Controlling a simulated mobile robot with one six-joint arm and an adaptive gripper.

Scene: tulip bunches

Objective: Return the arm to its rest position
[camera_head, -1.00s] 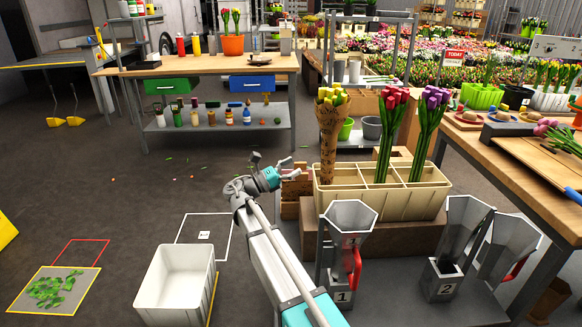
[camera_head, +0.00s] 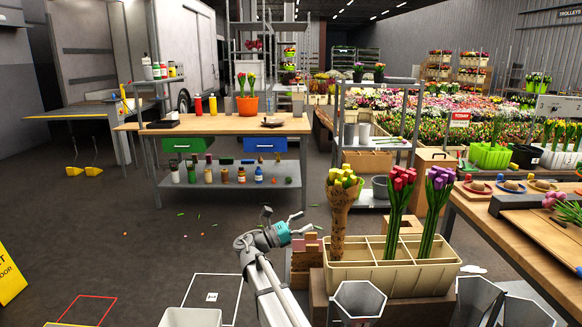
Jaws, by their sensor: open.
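My gripper (camera_head: 297,225) is open and empty, at the end of my arm (camera_head: 272,290) in the lower middle of the view. It is above the floor, left of the cream divided crate (camera_head: 390,275). The crate holds a brown-wrapped bunch of yellow tulips (camera_head: 341,205), a red tulip bunch (camera_head: 401,200) and a purple tulip bunch (camera_head: 436,205), all upright. The fingers point right and appear apart from the bunches.
A white bin (camera_head: 190,317) stands on the floor at the lower left. Metal funnel holders (camera_head: 358,300) stand in front of the crate. A wooden workbench (camera_head: 215,125) is behind, another table (camera_head: 510,225) at right. The floor at left is mostly open.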

